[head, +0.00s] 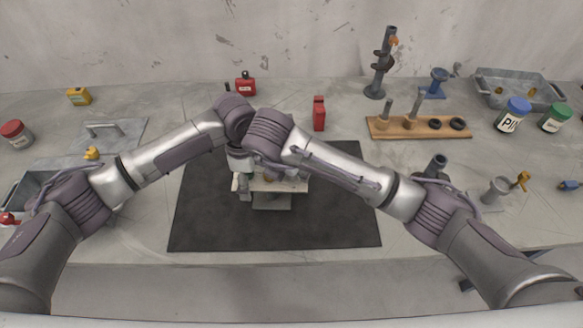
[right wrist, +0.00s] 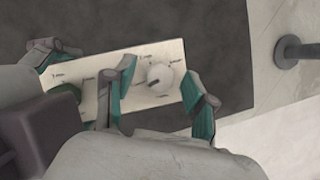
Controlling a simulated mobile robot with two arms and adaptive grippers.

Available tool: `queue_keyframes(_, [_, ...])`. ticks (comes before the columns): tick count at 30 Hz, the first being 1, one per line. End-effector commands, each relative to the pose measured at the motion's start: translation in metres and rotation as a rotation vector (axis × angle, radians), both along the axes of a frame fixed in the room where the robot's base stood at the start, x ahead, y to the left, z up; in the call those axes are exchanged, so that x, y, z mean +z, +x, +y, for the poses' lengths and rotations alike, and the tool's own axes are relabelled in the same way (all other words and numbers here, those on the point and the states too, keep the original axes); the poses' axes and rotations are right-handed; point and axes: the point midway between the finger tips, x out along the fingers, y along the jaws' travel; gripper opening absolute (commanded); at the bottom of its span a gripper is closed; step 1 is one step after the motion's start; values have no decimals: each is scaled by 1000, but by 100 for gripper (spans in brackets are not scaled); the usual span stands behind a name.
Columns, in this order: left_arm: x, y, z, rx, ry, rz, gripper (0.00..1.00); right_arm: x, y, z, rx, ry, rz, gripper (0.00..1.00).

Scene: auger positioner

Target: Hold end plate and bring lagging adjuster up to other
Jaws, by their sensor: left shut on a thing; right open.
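The pale end plate (head: 288,186) sits on a grey stand on the black mat. It also shows in the right wrist view (right wrist: 98,72), with small printed marks and a round whitish adjuster knob (right wrist: 160,76). My left gripper (head: 242,184) is shut on the plate's left end. My right gripper (right wrist: 165,92) is open, its teal-padded fingers on either side of the whitish knob; contact is unclear. In the head view my arm hides most of it.
The black mat (head: 210,220) is clear around the stand. A grey tray (head: 505,92) and jars are at the right. A grey bin (head: 35,185) is at the left.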

Motion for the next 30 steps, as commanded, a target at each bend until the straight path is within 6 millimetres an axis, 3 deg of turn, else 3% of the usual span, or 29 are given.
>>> queue_keyframes(5, [-1,-1,0,1,0,3,14,7,-2,2,1,2,-1,55])
queue_keyframes(15, [-1,-1,0,2,0,3,14,67,-21,13,5,0,-10,55])
queue_keyframes(22, [-1,-1,0,1,0,3,14,96,-33,19,3,1,-6,55])
queue_keyframes(30, [-1,-1,0,0,0,3,14,110,-40,22,0,0,-1,55])
